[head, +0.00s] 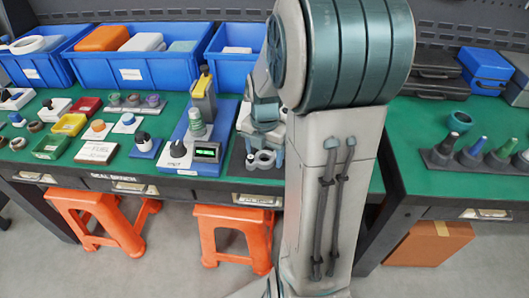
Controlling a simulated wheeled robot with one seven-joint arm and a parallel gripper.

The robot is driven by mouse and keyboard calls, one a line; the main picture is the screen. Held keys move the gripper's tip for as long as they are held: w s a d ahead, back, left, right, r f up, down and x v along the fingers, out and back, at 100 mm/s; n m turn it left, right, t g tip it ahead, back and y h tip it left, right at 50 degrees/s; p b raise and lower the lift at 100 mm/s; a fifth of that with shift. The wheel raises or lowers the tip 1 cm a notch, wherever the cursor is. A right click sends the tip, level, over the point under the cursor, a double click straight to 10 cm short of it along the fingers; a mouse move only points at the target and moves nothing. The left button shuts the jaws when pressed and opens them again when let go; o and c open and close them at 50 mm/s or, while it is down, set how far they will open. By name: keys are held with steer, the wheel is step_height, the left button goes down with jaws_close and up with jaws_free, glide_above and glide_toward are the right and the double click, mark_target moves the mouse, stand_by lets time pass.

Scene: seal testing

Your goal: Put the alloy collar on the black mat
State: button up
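My arm hangs down in the middle of the head view. My gripper (264,146) is low over the green bench, right of the blue test stand. Pale grey ring shapes (262,160) lie at the bench's front edge, right beneath it. One may be the alloy collar, but I cannot tell for sure. The fingers are small and partly covered by my arm, so I cannot tell whether they are open or shut, or hold anything.
The blue test stand (215,128) with a yellow-topped device is close left of my gripper. Small trays and parts crowd the bench's left side. Blue bins (165,66) line the back. A dark rack (470,160) with colored cones stands right. Orange stools (235,226) are below.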

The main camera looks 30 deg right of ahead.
step_height(320, 180, up, 12)
steer(key=p, duration=0.2)
steer(key=s+a+f+m+t, duration=0.1)
steer(key=s+a+m, duration=0.5)
steer(key=m, duration=0.6)
steer(key=s+a+f+m+t, duration=0.1)
steer(key=s+a+m, duration=0.4)
steer(key=m, duration=0.7)
steer(key=shift+s+a+m, duration=0.3)
steer(key=shift+s+a, duration=0.05)
steer(key=shift+a, duration=0.2)
